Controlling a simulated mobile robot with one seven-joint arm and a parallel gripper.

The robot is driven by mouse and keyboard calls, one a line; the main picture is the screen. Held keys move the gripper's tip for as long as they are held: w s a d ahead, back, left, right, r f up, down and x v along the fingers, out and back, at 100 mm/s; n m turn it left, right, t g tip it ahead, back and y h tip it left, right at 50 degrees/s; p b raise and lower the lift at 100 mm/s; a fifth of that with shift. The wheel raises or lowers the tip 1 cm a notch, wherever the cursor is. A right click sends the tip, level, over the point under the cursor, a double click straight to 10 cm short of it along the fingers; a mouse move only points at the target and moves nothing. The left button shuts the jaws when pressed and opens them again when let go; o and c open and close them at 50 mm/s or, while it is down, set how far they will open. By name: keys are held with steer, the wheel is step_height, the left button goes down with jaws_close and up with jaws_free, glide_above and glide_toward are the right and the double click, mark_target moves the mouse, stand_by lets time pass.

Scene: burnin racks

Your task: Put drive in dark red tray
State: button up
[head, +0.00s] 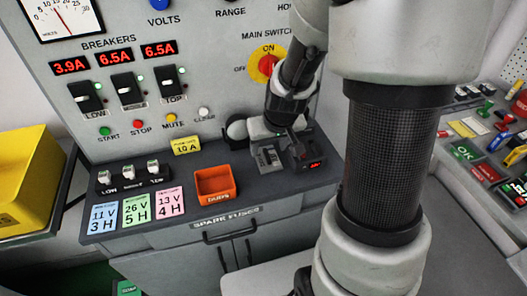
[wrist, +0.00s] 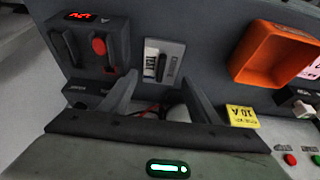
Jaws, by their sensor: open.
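I cannot pick out a drive for certain in either view. My gripper (wrist: 163,100) is open, with its two fingers apart and nothing seen between their tips. It hovers by a small grey panel with a dark slot (wrist: 158,66), which also shows on the console in the head view (head: 267,158). A dark red labelled piece (head: 484,172), perhaps the tray, lies on the right-hand bench in the head view. Its inside is too small to read.
An orange bin (head: 215,184) marked "DUDS" stands on the console (head: 150,222). A dark unit with a red display (head: 309,158) sits beside the slotted panel; its red button (wrist: 99,46) shows in the wrist view. A yellow bin (head: 25,180) is at far left. The right bench is crowded.

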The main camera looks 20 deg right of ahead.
mark_target(267, 154)
steer(key=x, duration=0.3)
steer(key=shift+s+f, duration=0.1)
steer(key=shift+f, duration=0.1)
steer(key=shift+c, duration=0.4)
steer(key=c, duration=0.7)
